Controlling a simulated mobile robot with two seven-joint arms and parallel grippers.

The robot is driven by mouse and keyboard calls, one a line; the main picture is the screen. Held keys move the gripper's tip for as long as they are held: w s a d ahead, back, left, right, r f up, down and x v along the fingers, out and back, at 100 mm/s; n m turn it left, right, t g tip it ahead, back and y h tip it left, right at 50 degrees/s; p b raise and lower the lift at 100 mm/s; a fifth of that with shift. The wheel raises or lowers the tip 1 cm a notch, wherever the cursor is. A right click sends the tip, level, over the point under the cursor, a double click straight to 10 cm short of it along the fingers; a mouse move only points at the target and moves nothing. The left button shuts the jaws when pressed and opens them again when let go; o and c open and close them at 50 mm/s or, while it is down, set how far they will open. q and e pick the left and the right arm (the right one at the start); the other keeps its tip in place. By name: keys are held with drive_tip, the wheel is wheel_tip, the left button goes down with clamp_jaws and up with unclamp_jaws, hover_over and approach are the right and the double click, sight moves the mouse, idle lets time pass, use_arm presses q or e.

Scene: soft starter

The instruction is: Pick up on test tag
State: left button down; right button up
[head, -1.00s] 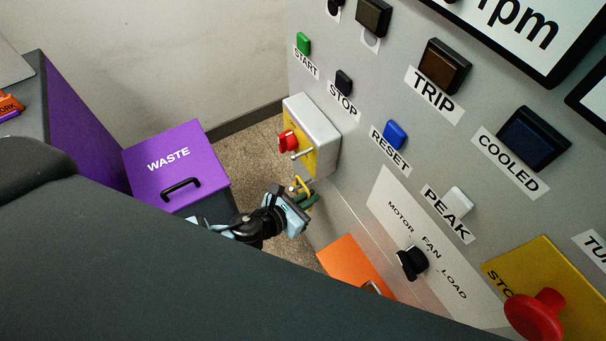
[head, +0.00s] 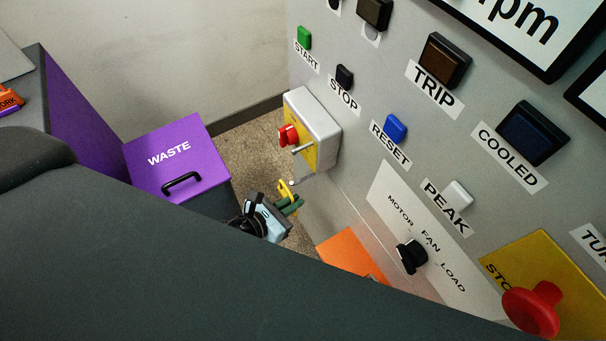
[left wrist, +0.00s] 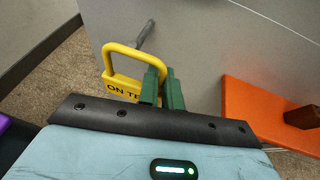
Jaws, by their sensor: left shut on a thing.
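The yellow on test tag (head: 287,192) has a looped top and shows at the lower centre of the head view. In the left wrist view the tag (left wrist: 122,86) shows its loop and the letters "ON TE"; the rest is hidden by my fingers. My left gripper (left wrist: 161,88) has green fingers shut on the tag's right side. In the head view the left gripper (head: 290,206) is low beside the grey panel. A grey peg (left wrist: 145,35) shows at the top of the loop; I cannot tell if it still passes through it. My right gripper is not in view.
The grey panel (head: 350,150) stands to the right, with a yellow-faced box with a red knob (head: 289,134) above the tag. A purple waste bin (head: 175,160) stands left of the gripper. An orange block (head: 350,255) juts out at the lower right.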

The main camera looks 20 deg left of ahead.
use_arm(q)
drive_tip(key=s+a+b, duration=0.3)
drive_tip(key=s+a, duration=0.2)
drive_tip(key=s, duration=0.6)
drive_tip(key=shift+a+f, duration=0.15)
drive_tip(key=shift+a, duration=0.15)
